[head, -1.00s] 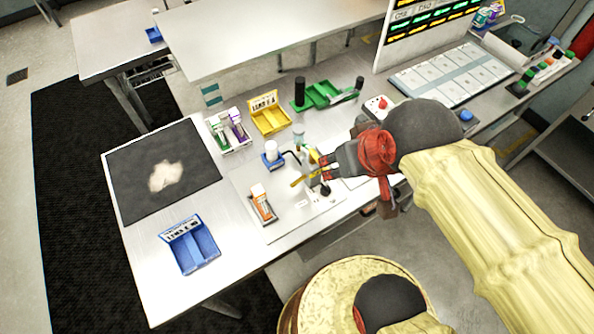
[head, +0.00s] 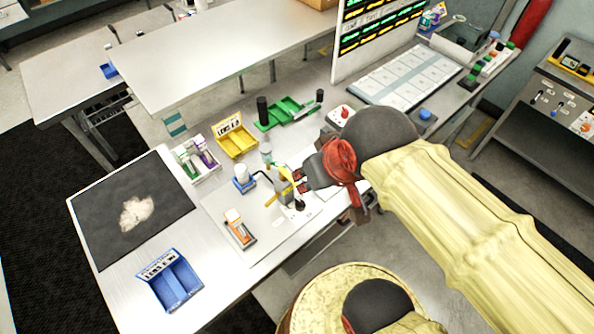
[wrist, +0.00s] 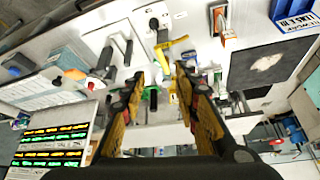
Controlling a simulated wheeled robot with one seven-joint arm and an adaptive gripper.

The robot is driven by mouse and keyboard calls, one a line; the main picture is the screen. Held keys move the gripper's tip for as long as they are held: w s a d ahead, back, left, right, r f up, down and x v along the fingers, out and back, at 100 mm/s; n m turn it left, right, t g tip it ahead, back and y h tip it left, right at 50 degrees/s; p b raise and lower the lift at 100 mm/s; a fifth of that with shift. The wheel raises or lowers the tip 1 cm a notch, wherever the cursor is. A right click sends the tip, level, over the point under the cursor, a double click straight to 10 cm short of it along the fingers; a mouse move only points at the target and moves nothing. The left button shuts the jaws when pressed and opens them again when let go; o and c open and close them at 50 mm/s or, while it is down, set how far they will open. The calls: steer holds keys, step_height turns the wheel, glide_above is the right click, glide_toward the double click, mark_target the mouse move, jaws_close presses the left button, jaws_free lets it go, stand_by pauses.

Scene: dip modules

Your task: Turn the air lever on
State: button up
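A yellow lever (wrist: 173,42) shows in the wrist view, reaching sideways from a black upright part on a white base plate. In the head view, yellow parts (head: 287,188) show at the small fixture beside my gripper, partly hidden by it. My gripper (wrist: 167,72) is open in the wrist view, with a gap between its two fingers and nothing held. The lever appears just beyond the fingertips; I cannot tell whether they touch. In the head view my gripper (head: 296,180) is at the fixture on the table's right side.
Near the fixture stand a white-capped bottle (head: 243,176) and an orange-and-white device (head: 240,230). A yellow bin (head: 236,142), green tray (head: 290,113) and blue bin (head: 174,283) lie around. A dark mat (head: 90,215) covers the table's left end.

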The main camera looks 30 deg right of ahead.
steer(key=shift+d+r+p, duration=0.35)
steer(key=shift+d+p, duration=0.05)
steer(key=shift+p, duration=0.25)
steer(key=shift+c, duration=0.7)
steer(key=w+d+m+g+p, duration=0.1)
steer(key=d+p, duration=0.1)
steer(key=p, duration=0.1)
steer(key=w+d+m+g+p, duration=0.2)
steer(key=p, duration=0.2)
steer(key=w+d+m+g+p, duration=0.2)
steer(key=p, duration=0.1)
steer(key=shift+w+d+f+y+p, duration=0.1)
steer(key=shift+w+d+y+p, duration=0.1)
steer(key=shift+d+y+p, duration=0.15)
jaws_close()
steer(key=w+d+f+m+g+y+p, duration=0.1)
steer(key=w+d+f+m+y+p, duration=0.1)
steer(key=w+m, duration=0.4)
steer(key=shift+d+f+m+p, duration=0.2)
steer(key=shift+m+p, duration=0.45)
steer(key=shift+m, duration=1.25)
